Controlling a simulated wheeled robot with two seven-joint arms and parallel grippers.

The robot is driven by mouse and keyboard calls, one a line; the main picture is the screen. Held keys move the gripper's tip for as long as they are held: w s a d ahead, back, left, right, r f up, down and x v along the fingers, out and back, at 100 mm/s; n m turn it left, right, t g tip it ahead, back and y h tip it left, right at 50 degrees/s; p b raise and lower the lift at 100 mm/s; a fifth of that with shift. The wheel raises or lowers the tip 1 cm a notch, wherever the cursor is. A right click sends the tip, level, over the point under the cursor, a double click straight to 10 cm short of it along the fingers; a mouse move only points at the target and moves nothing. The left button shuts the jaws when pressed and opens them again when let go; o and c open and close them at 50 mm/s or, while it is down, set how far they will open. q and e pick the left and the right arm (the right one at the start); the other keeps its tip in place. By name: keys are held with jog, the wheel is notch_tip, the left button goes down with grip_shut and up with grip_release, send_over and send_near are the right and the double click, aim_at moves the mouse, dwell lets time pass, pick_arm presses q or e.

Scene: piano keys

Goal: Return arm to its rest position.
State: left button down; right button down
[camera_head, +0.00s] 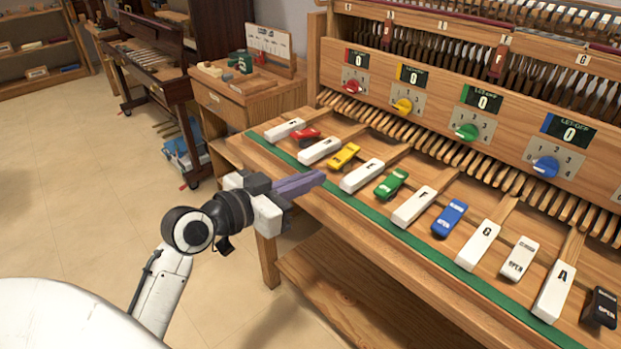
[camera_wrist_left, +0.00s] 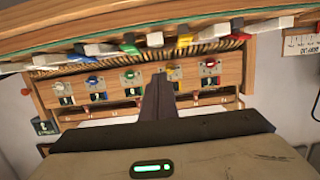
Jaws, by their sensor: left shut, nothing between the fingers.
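My left gripper (camera_head: 318,178) is shut and empty, with its purple fingers together. In the head view it is at the front edge of the wooden keyboard, near the white keys at the left end. I cannot tell whether it touches the edge. In the left wrist view the closed fingers (camera_wrist_left: 157,95) point toward the panel of coloured knobs, and the picture is upside down. My left arm (camera_head: 165,285) reaches in from the lower left. My right gripper is not in view.
White keys (camera_head: 362,175) and coloured clips, including a green clip (camera_head: 391,183) and a blue clip (camera_head: 449,218), line the keyboard behind a green strip (camera_head: 400,234). A panel with dials (camera_head: 545,166) stands behind. A small cabinet (camera_head: 250,95) stands at the back. Floor (camera_head: 70,190) at left is clear.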

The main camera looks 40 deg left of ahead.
pick_arm(q)
jog(key=s+d+f+n+g+y, duration=0.1)
jog(key=s+d+f+g, duration=0.15)
jog(key=f, duration=0.75)
jog(key=s+d+f+g, duration=0.2)
jog(key=s+d+f, duration=0.15)
jog(key=f, duration=0.65)
jog(key=s+d+f+g, duration=0.2)
jog(key=s+d+f, duration=0.6)
jog(key=s+f, duration=0.4)
jog(key=shift+s+f+m, duration=0.25)
jog(key=shift+s+m, duration=0.15)
jog(key=shift+s, duration=0.55)
jog(key=shift+g, duration=0.25)
